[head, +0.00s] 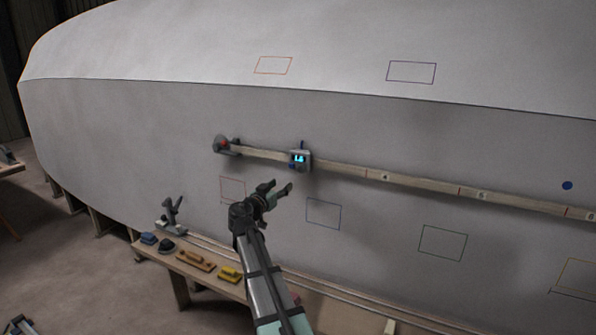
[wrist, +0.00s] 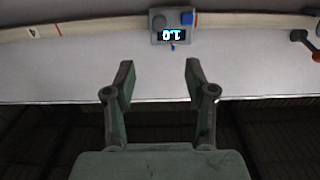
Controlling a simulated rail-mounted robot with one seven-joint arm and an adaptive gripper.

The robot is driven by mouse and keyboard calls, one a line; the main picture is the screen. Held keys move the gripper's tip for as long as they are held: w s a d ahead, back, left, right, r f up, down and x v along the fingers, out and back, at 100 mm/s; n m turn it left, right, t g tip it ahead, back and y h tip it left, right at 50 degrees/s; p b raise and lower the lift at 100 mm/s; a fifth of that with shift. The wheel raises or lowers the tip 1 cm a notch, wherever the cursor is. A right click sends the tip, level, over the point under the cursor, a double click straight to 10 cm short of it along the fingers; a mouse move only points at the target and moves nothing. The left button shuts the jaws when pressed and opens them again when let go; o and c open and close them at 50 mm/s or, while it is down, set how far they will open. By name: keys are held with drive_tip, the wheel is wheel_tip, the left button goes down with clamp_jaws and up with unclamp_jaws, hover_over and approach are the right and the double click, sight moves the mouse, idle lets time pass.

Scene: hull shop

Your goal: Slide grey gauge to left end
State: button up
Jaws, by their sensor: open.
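The grey gauge (head: 300,159) sits on a pale wooden batten (head: 340,169) fixed along the hull side, a short way right of the batten's left end. Its lit blue display seems to read 1.6 in the head view. In the wrist view the gauge (wrist: 174,27) appears upside down, with a blue part at its edge. My gripper (head: 281,189) is open and empty, below and slightly left of the gauge, apart from it. In the wrist view my gripper's two fingers (wrist: 158,72) point toward the gauge with a gap between.
A red-and-dark clamp (head: 224,145) stands at the batten's left end; it also shows in the wrist view (wrist: 305,42). Coloured outlined rectangles mark the hull (head: 130,120). A bench (head: 178,264) below holds a plane (head: 171,217), sanding blocks and a yellow tool (head: 230,274).

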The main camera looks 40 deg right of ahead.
sight(300, 170)
drive_tip(key=p+x, duration=0.5)
drive_tip(key=x, duration=1)
drive_tip(key=shift+w+d+r+p, duration=0.1)
drive_tip(key=shift+w+d+p, duration=0.2)
drive_tip(key=shift+p, duration=0.1)
drive_tip(key=shift+w+d, duration=0.15)
drive_tip(key=shift+d, duration=0.4)
clamp_jaws()
